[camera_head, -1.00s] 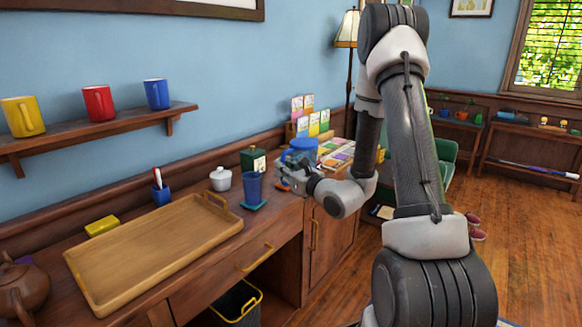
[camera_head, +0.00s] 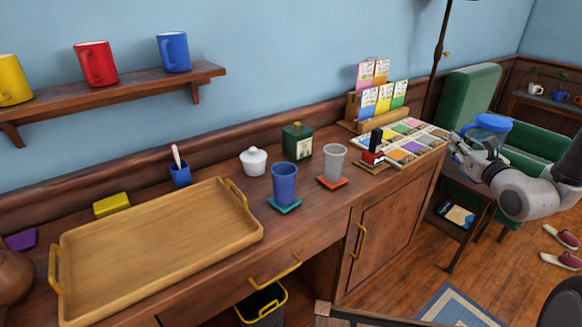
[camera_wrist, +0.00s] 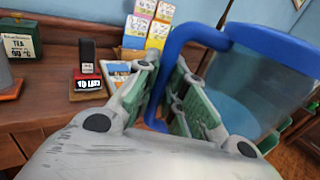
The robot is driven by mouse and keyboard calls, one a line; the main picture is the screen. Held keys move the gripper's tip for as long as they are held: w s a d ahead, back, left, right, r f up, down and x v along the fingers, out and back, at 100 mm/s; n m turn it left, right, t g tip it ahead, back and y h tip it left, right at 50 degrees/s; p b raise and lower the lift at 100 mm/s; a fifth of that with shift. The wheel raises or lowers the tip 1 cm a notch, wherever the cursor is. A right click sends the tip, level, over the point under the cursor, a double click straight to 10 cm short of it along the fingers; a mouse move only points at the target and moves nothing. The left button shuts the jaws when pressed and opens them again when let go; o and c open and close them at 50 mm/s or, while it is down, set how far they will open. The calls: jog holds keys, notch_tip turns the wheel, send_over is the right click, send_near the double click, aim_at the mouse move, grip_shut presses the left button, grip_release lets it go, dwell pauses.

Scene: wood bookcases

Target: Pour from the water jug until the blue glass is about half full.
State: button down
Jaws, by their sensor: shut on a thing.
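The water jug (camera_head: 486,131) has a blue lid, a blue handle and a clear body. It is at the right of the head view, beyond the counter's right end and well apart from the glasses. It looks roughly upright. My gripper (camera_head: 466,148) is shut on its handle; the wrist view shows the fingers (camera_wrist: 168,92) around the blue handle, with the bluish see-through jug body (camera_wrist: 262,82) at right. The blue glass (camera_head: 284,182) stands upright on a teal coaster (camera_head: 284,206). How full it is cannot be seen.
A grey glass (camera_head: 334,160) on an orange coaster stands right of the blue glass. A white lidded pot (camera_head: 253,162) and a green tea tin (camera_head: 297,141) stand behind. A wooden tray (camera_head: 150,250) lies left. A stamp (camera_head: 373,152) and card rack (camera_head: 382,118) stand right.

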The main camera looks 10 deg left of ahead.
jog(key=s+a+f+n+g+y, duration=0.1)
jog(key=s+a+n+g+y, duration=0.45)
jog(key=a, duration=0.75)
jog(key=s+a+f+n+g+y, duration=0.1)
jog(key=s+a+n+g+y, duration=0.5)
jog(key=a, duration=0.7)
jog(key=s+a+f+n+g, duration=0.1)
jog(key=s+a+n+g, duration=0.2)
jog(key=s, duration=0.9)
jog(key=s+a+f+n+g, duration=0.1)
jog(key=s+a+n+g, duration=0.3)
jog(key=s+a+g, duration=0.4)
jog(key=s+g, duration=0.1)
jog(key=s, duration=0.3)
jog(key=shift+s, duration=0.35)
jog(key=shift+w+r, duration=0.1)
